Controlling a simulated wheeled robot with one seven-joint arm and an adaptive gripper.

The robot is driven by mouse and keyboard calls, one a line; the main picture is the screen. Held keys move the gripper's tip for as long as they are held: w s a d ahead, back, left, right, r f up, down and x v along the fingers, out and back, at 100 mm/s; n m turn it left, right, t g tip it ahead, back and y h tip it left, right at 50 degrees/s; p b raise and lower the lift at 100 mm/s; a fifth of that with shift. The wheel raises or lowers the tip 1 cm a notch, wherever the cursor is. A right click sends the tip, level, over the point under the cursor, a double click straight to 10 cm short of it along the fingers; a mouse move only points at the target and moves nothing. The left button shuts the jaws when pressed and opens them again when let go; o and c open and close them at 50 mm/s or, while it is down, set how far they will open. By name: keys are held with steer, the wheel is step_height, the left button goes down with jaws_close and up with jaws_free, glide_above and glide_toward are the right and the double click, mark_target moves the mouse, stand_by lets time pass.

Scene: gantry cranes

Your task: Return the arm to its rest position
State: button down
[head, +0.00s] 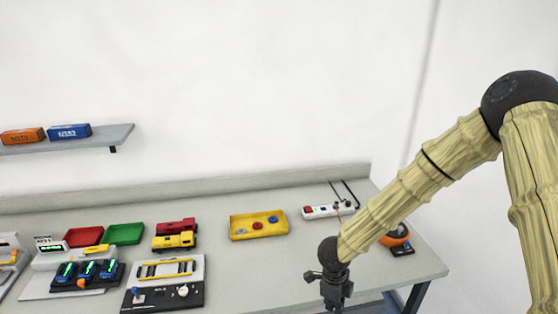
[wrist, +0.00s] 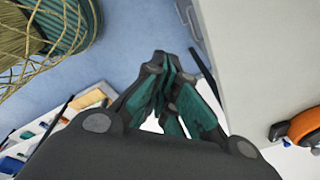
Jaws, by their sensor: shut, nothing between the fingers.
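My arm comes in from the right in the head view, with a black shoulder joint and a tan, bamboo-textured surface. My gripper (head: 334,292) hangs at its end, pointing down near the front edge of the grey workbench (head: 260,278). In the wrist view my gripper (wrist: 165,75) shows dark fingers with teal pads drawn together. It is shut and nothing shows between the fingers. The gripper looks clear of the objects on the bench.
A yellow tray (head: 236,231), a white power strip (head: 322,211) and an orange round device (head: 396,237) lie on the bench nearby. Toy trucks (head: 174,239), a control panel (head: 165,297) and a battery charger (head: 88,274) stand left. A wall shelf (head: 106,135) holds two boxes.

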steer(key=s+d+f+n+h+b, duration=0.1)
steer(key=s+d+f+n+b, duration=0.3)
steer(key=s+f+n, duration=0.55)
steer(key=s+d+f+n+y+b, duration=0.1)
steer(key=s+f+n+b, duration=0.1)
steer(key=s+f+n, duration=0.5)
steer(key=s+d+f+n+y+b, duration=0.1)
steer(key=s+f+n+b, duration=0.2)
steer(key=s+f+n, duration=0.4)
steer(key=s+f, duration=0.1)
steer(key=s, duration=0.7)
steer(key=shift+d+n, duration=0.2)
steer(key=shift+n, duration=0.15)
